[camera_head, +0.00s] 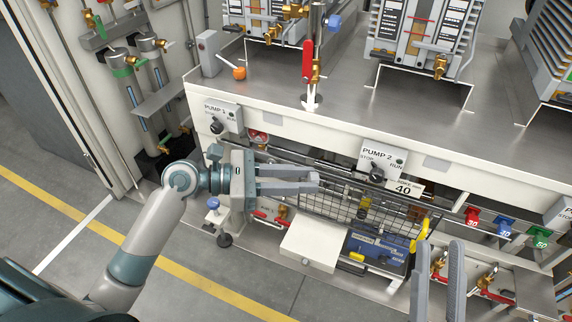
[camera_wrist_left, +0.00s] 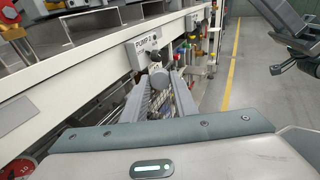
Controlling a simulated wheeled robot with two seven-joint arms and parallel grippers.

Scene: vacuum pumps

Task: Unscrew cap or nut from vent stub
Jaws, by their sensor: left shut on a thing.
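My left gripper (camera_head: 318,180) reaches in from the left, in front of the bench, below and between the PUMP 1 and PUMP 2 switch boxes. Its two long grey fingers point right and look slightly apart.
The PUMP 1 box (camera_head: 222,117) and PUMP 2 box (camera_head: 384,160) stick out from the bench front. A wire basket (camera_head: 345,212), white box (camera_head: 309,246) and blue device (camera_head: 378,250) are below. A red-handled valve (camera_head: 308,60) stands on the benchtop. Floor (camera_head: 60,215) is clear at left.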

